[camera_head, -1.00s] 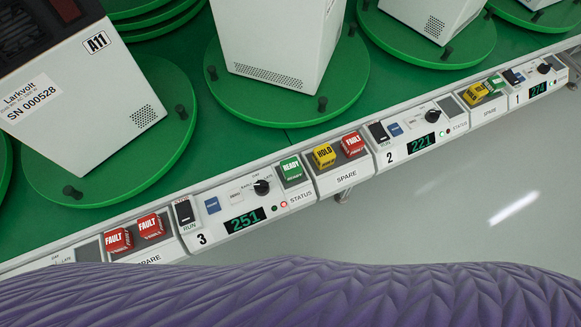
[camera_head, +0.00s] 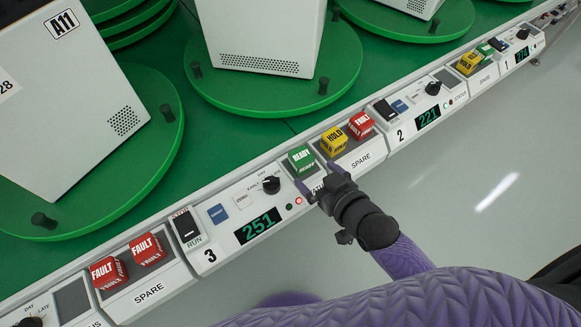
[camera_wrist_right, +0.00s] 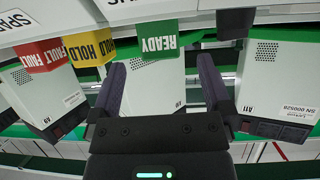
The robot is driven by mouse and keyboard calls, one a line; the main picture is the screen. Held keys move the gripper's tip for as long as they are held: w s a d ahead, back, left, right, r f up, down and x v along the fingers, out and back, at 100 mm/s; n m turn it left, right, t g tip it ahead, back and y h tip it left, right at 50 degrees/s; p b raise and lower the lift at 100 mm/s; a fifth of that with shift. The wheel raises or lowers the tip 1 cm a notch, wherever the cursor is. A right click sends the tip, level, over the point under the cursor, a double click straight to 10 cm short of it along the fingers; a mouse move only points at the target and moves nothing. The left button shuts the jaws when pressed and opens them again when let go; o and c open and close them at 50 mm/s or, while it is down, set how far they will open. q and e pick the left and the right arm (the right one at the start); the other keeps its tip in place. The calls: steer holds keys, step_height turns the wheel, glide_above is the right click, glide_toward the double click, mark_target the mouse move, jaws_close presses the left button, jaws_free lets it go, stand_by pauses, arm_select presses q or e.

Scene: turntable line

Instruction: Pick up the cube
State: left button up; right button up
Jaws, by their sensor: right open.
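A green READY cube (camera_head: 301,158) sits in the status slot of station 3 in the head view. My right gripper (camera_head: 315,178) is just in front of it on the near side of the console. In the right wrist view the fingers (camera_wrist_right: 160,66) are spread and empty, with the green cube (camera_wrist_right: 158,40) ahead between them, not visibly gripped. A yellow HOLD cube (camera_head: 334,141) and a red FAULT cube (camera_head: 361,125) sit to its right in a spare tray. My left gripper is not in view.
Two red FAULT cubes (camera_head: 147,250) sit in another spare tray at lower left. A yellow cube (camera_head: 468,62) and a green cube stand farther along the console. White machines (camera_head: 265,30) stand on green turntables (camera_head: 345,75) behind it. The grey floor (camera_head: 480,150) at right is clear.

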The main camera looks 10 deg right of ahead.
mark_target(307, 165)
steer(key=b+x, duration=0.3)
steer(key=x, duration=0.3)
steer(key=shift+w+f, duration=0.1)
steer(key=shift+w, duration=0.1)
steer(key=shift+w+a, duration=0.1)
steer(key=shift+w, duration=0.2)
